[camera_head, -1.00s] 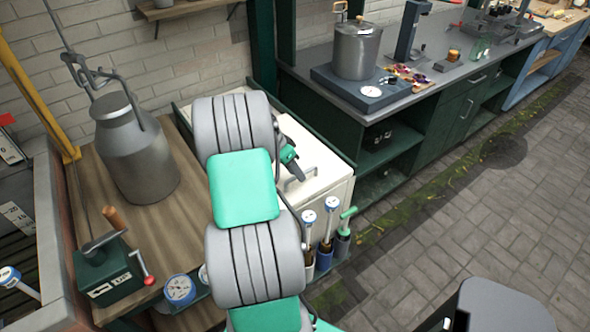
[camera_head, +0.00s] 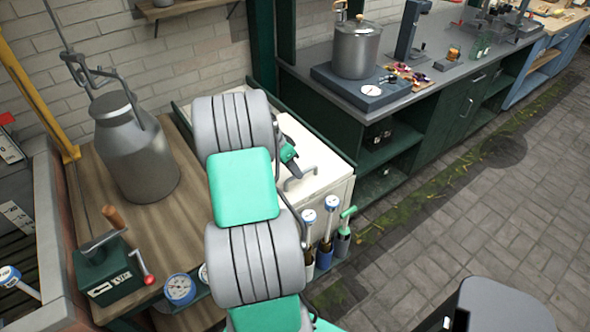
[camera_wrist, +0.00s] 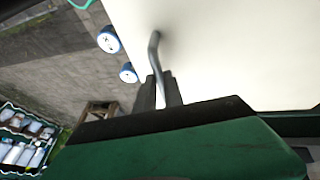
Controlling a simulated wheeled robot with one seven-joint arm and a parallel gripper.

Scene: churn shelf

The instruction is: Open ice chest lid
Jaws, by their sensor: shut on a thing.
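The ice chest (camera_head: 326,190) is a cream white box standing between the wooden bench and the green counter, partly hidden behind my arm in the head view. Its pale lid (camera_wrist: 225,50) looks closed. A grey bar handle (camera_head: 300,177) stands on the lid; it also shows in the wrist view (camera_wrist: 153,50). My gripper (camera_wrist: 160,88) is shut on the handle, with a dark finger on each side of the bar. In the head view my gripper (camera_head: 292,172) is mostly hidden by my arm, with only a dark part showing near the handle.
Blue-capped dial tools (camera_head: 309,217) and a green-handled one (camera_head: 345,223) stand in holders along the chest's front. A metal churn can (camera_head: 135,150) stands on the wooden bench at left. A pot (camera_head: 357,48) sits on the counter.

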